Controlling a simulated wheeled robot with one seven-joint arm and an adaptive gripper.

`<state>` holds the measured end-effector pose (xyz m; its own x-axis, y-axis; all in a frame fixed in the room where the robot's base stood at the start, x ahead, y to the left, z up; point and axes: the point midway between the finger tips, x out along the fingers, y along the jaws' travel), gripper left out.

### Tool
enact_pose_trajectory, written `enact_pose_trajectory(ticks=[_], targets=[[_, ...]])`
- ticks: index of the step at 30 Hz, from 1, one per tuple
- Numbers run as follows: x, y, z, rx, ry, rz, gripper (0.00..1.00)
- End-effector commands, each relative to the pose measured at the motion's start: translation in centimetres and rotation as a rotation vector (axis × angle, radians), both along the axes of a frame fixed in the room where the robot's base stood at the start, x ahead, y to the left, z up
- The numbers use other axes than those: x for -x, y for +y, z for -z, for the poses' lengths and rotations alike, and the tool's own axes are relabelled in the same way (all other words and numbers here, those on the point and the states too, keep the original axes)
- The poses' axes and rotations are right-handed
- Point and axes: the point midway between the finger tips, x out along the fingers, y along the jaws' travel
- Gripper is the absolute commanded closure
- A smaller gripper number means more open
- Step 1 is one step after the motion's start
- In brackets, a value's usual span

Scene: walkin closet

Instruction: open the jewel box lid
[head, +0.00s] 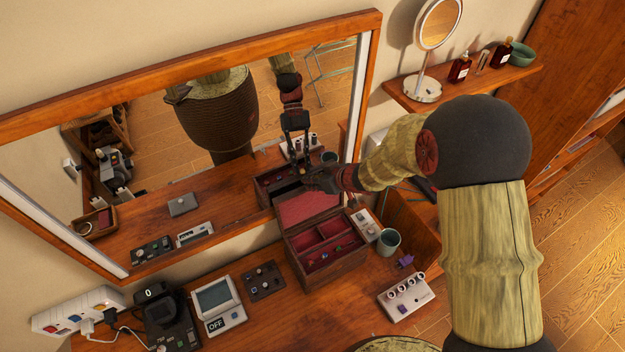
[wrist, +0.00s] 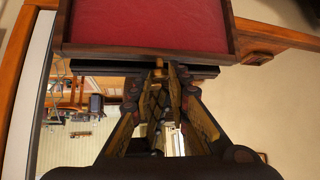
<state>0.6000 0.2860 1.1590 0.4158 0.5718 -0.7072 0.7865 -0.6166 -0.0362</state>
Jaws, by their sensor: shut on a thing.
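The jewel box (head: 339,268) is dark wood with red-lined compartments and stands on the wooden counter below the mirror. Its lid (head: 308,208) is raised, red lining facing out, and leans back toward the mirror. A few small coloured pieces lie in the compartments. My gripper (head: 318,180) is at the lid's top edge, partly hidden by its own wrist. In the wrist view, my gripper (wrist: 166,72) is shut at the wooden rim of the lid (wrist: 150,24), whose red lining fills the top of the picture. The exact contact is hard to see.
The mirror (head: 185,203) stands close behind the lid. A grey-green cup (head: 389,242), a white knobbed device (head: 406,298) and a small device (head: 366,223) are right of the box. A dark panel (head: 265,281) and a grey-screened device (head: 217,304) are left.

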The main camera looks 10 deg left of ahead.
Motion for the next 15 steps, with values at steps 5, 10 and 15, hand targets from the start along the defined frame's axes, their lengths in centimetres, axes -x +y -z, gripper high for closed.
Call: enact_pose_trajectory(ticks=[5, 10, 15], targets=[[-0.01, 0.0, -0.01, 0.0, 0.0, 0.0, 1.0], [-0.01, 0.0, -0.01, 0.0, 0.0, 0.0, 1.0], [-0.01, 0.0, -0.01, 0.0, 0.0, 0.0, 1.0]])
